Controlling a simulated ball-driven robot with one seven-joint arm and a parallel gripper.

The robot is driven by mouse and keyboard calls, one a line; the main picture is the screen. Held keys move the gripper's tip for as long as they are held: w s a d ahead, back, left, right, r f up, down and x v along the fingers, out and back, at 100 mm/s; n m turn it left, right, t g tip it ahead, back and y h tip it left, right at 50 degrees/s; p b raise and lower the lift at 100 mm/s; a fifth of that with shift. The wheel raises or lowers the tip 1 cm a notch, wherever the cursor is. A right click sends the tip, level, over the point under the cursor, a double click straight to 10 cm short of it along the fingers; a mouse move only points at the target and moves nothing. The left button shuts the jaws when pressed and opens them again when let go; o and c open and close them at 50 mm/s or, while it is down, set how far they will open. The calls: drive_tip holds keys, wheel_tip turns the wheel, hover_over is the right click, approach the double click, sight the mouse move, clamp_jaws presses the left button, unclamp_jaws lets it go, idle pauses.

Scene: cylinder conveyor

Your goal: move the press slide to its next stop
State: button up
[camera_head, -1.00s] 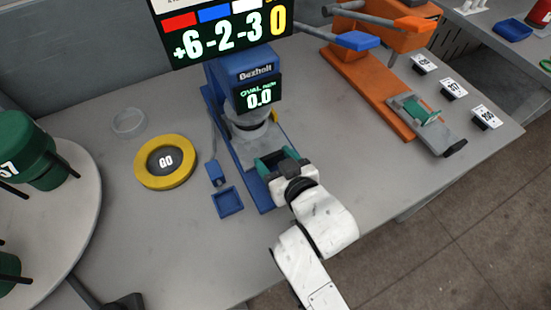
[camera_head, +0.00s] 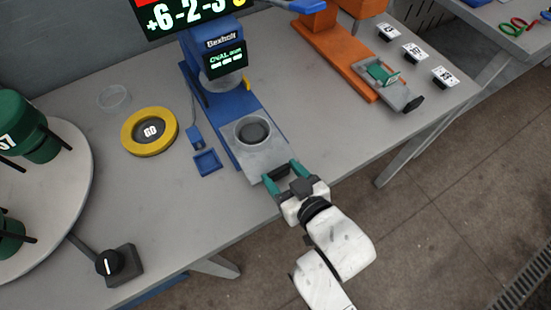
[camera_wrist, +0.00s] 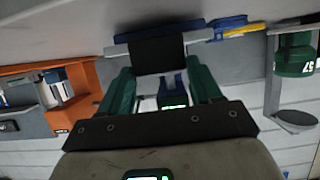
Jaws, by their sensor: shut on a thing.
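A blue machine (camera_head: 208,45) with a small screen stands at the back of the table. Its grey slide plate (camera_head: 270,159) sticks out toward me on the blue base (camera_head: 224,138). A dark round seat (camera_head: 254,131) with a light ring lies on the plate, clear of the machine's head. My gripper (camera_head: 284,176) with green fingers is at the near end of the plate, shut on its front part. In the wrist view my gripper (camera_wrist: 160,82) has a dark block (camera_wrist: 158,55) of the slide between its fingers. The exact contact is partly hidden.
A turntable (camera_head: 75,215) with green cylinders and a black knob box (camera_head: 120,264) are farther left. An orange machine (camera_head: 335,48) stands right.

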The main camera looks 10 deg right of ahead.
drive_tip(key=shift+s+d, duration=0.1)
drive_tip(key=shift+s, duration=0.2)
drive_tip(key=o, duration=1.5)
drive_tip(key=b+v, duration=0.1)
drive_tip(key=v, duration=1)
